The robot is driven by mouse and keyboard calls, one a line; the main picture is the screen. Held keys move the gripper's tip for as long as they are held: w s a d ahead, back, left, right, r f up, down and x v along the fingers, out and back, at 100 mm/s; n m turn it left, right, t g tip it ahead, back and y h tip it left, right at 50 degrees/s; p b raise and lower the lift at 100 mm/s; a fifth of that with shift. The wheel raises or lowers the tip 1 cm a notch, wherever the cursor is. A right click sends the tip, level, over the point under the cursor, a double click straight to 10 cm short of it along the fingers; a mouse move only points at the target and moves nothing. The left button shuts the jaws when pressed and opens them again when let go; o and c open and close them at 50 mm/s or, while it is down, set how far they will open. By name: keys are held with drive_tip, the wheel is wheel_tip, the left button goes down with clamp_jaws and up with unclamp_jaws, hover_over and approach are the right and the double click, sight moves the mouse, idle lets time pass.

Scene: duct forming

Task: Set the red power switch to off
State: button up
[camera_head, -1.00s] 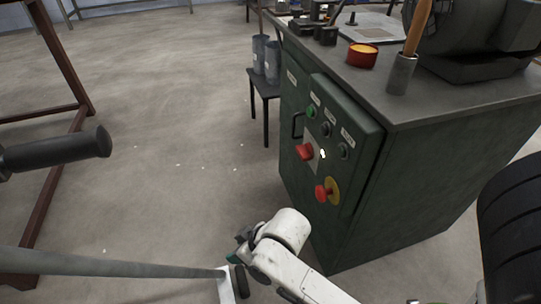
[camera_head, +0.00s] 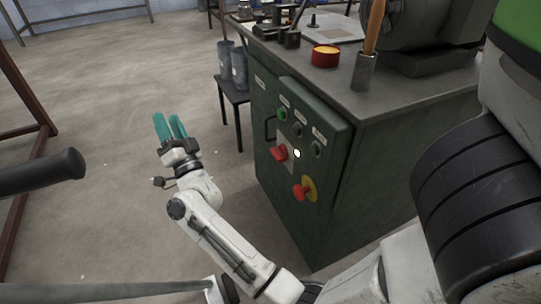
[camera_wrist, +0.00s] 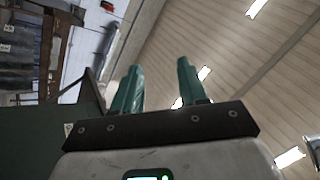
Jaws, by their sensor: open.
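A dark green cabinet (camera_head: 335,165) stands right of centre in the head view, with a control panel on its front. A red switch (camera_head: 279,153) sits on a pale plate on that panel, beside a small white light (camera_head: 297,153). A red knob on a yellow disc (camera_head: 308,188) is lower on the panel. My gripper (camera_head: 170,126), with teal fingers, is open and empty, left of the cabinet and apart from the panel. In the wrist view the open fingers (camera_wrist: 158,88) point up towards the ceiling. The switch's exact setting is too small to tell.
A green button (camera_head: 282,115) and dark knobs are above the red switch. A small dark table (camera_head: 234,95) with grey cylinders stands behind the gripper. A dark bar handle (camera_head: 45,170) juts in from the left.

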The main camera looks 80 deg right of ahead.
drive_tip(key=s+d+m+g+h, duration=0.45)
drive_tip(key=m+g+h, duration=0.35)
drive_tip(key=m+g, duration=0.25)
drive_tip(key=m+g+y, duration=1.3)
drive_tip(key=m+g, duration=0.5)
drive_tip(key=g, duration=0.4)
approach(279, 154)
drive_tip(key=b+x, duration=0.1)
drive_tip(key=x, duration=0.7)
drive_tip(key=shift+w+d+f, duration=0.2)
drive_tip(key=shift+d+f, duration=0.15)
drive_tip(key=shift+f, duration=0.05)
clamp_jaws()
